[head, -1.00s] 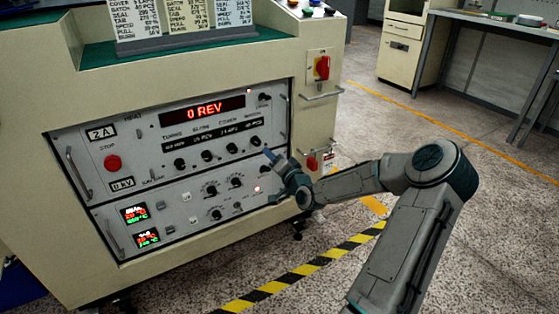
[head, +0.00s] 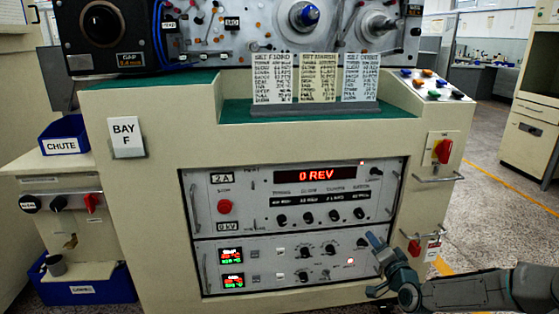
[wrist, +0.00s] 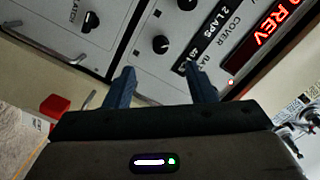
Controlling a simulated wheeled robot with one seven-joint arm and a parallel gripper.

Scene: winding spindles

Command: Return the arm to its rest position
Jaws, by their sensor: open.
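My gripper (head: 373,266) is in front of the lower right part of the control panel (head: 300,230) in the head view. In the wrist view my gripper (wrist: 157,88) shows two blue fingers spread apart with nothing between them. Panel knobs and a red "0 REV" display (wrist: 275,28) lie beyond the fingertips. I cannot tell the exact gap to the panel. My arm (head: 480,292) reaches in from the lower right of the head view.
A red rotary switch (head: 443,151) and a handle (head: 438,178) stick out at the cabinet's right side. Three text cards (head: 318,78) stand on top. A blue CHUTE bin (head: 63,135) is at the left. Floor is open at the right.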

